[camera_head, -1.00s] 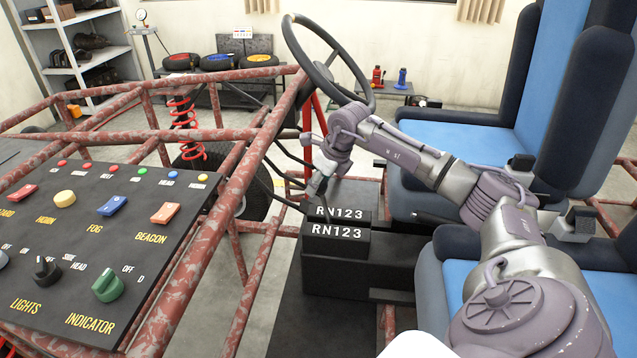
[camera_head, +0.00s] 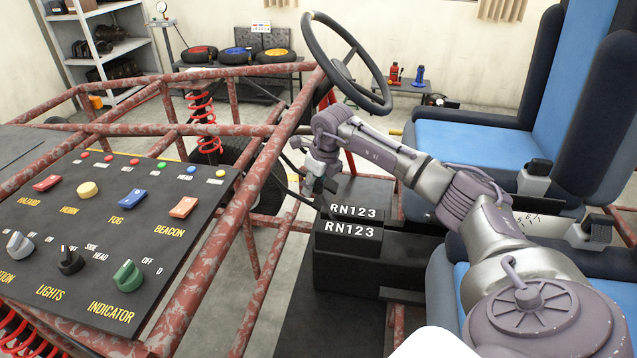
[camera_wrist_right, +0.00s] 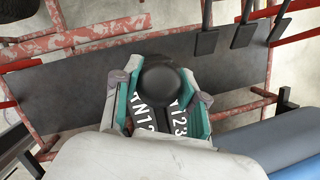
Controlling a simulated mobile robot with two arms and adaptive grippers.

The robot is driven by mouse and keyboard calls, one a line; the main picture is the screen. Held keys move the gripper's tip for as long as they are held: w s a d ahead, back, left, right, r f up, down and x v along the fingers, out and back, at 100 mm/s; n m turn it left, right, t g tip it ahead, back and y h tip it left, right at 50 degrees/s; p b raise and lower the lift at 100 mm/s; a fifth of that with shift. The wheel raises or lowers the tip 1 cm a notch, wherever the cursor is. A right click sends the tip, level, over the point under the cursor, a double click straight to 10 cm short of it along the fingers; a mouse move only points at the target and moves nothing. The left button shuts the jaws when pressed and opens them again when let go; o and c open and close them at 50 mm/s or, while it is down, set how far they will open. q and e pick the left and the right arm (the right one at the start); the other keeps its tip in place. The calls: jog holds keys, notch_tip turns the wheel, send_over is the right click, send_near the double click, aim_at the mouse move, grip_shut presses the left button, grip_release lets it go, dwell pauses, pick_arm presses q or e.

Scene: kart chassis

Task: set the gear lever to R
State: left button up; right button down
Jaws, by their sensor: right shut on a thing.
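The gear lever's black round knob (camera_wrist_right: 165,87) shows in the right wrist view between the teal fingers of my right gripper (camera_wrist_right: 164,98). The gripper is shut on it. In the head view my right gripper (camera_head: 320,187) is at the left end of the black gear box (camera_head: 372,262), near the R end of its lettering. Two white "RN123" labels (camera_head: 351,230) are on the box. The lever's shaft is mostly hidden by the gripper, so its exact slot is unclear. My left gripper is not in view.
The steering wheel (camera_head: 347,62) stands just above and behind my right arm. Red frame tubes (camera_head: 240,258) and the switch panel (camera_head: 100,235) lie to the left. Blue seats (camera_head: 465,148) are to the right. Several pedals (camera_wrist_right: 243,35) show in the wrist view.

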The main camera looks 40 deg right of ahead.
jog(key=c, duration=0.6)
grip_release()
jog(key=shift+a, duration=0.1)
jog(key=shift+c, duration=0.2)
jog(key=v, duration=1.2)
